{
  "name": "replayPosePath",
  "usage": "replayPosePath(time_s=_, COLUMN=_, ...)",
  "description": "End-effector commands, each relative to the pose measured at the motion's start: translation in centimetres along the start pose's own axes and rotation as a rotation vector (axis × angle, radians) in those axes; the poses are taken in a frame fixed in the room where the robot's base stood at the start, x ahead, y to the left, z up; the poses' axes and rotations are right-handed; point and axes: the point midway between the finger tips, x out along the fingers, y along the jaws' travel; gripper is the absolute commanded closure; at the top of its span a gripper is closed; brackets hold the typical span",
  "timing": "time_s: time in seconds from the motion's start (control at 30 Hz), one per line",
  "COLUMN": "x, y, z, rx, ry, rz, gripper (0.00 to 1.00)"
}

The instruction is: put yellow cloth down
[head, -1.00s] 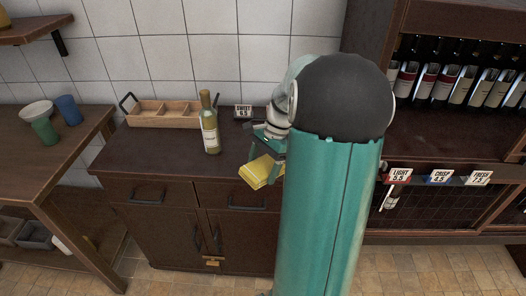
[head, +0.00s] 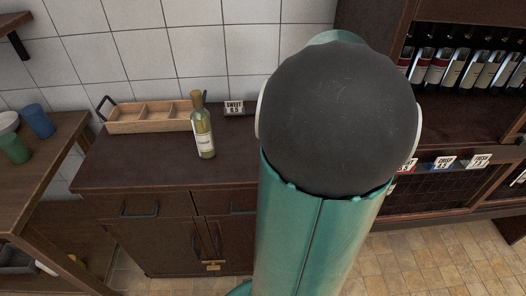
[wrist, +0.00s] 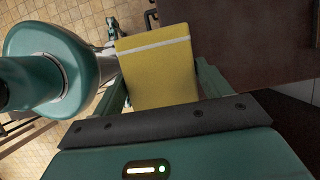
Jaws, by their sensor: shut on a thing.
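The yellow cloth (wrist: 158,75) is a folded piece with a pale stripe near its far end. In the wrist view my gripper (wrist: 163,88) is shut on it, with a finger at each side. The cloth hangs over the floor beside the dark cabinet top (wrist: 250,45), apart from it. In the head view my own arm hides both the gripper and the cloth.
A wine bottle (head: 203,128) stands upright on the dark cabinet top (head: 140,172). Behind it are a wooden divided tray (head: 150,118) and a small "SWEET" sign (head: 235,107). Left is a wooden table (head: 45,160) with cups. The cabinet's front left top is clear.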

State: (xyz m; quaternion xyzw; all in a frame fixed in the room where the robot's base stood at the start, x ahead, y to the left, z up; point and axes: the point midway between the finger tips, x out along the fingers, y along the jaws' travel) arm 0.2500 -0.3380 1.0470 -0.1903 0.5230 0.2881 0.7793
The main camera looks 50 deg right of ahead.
Motion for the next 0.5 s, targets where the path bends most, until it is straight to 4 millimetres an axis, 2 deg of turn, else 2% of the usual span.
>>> replayPosePath(time_s=0.27, x=0.1, y=-0.2, z=-0.2, rx=0.001, ry=0.001, rz=0.000, gripper=0.48)
replayPosePath(time_s=0.37, x=0.8, y=-1.5, z=-0.1, rx=-0.001, ry=0.000, rz=0.002, gripper=0.48)
replayPosePath(time_s=0.5, x=2.4, y=-4.4, z=0.3, rx=-0.001, ry=-0.003, rz=0.002, gripper=0.48)
